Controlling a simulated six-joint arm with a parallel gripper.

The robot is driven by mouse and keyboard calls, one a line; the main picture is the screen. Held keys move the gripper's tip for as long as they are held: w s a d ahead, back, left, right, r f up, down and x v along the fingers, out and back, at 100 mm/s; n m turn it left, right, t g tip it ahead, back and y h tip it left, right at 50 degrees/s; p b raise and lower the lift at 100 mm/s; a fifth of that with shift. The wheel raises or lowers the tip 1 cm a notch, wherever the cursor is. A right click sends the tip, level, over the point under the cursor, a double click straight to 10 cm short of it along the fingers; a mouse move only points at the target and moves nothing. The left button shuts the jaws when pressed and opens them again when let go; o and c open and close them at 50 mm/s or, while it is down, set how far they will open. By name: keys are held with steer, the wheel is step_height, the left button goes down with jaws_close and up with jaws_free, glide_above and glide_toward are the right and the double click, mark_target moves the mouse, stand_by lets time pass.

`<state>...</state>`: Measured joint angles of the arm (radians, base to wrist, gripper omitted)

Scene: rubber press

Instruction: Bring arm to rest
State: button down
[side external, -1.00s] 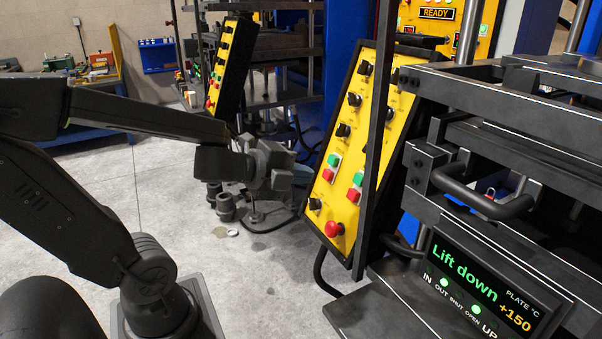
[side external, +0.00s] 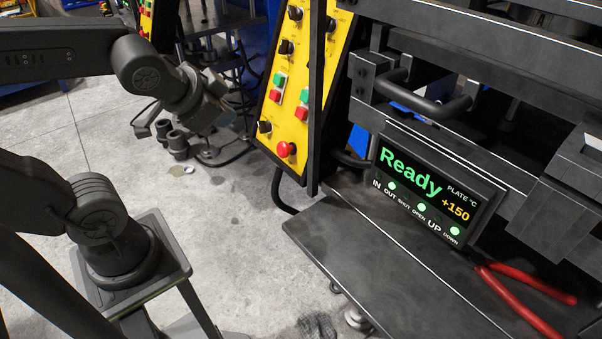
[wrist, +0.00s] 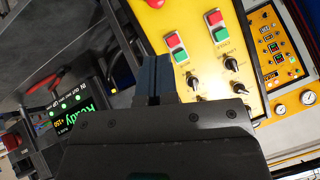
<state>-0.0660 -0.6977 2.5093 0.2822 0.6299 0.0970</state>
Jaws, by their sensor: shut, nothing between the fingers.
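My gripper (wrist: 153,75) is shut and empty, its two dark fingers together in the wrist view. It is held in the air, facing the yellow control panel (wrist: 190,45) with its red and green buttons and black knobs. In the side external view my arm's end (side external: 200,100) is raised above the grey floor, left of the yellow panel (side external: 285,85). The fingertips are hard to make out there. I cannot tell the exact gap to the panel.
The press display (side external: 430,190) reads "Ready" and "+150", with green lights lit. A dark shelf (side external: 370,265) juts out below it. Red-handled tongs (side external: 525,300) lie at the lower right. A red stop button (side external: 286,149) sits low on the panel. Open floor (side external: 230,235) lies between.

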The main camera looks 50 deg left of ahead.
steer(key=s+d+n+g+h, duration=0.2)
steer(key=s+d, duration=0.2)
steer(key=shift+d+h, duration=0.3)
steer(key=shift+d, duration=0.05)
steer(key=c, duration=1.8)
jaws_free()
steer(key=shift+f, duration=0.1)
stand_by(1.4)
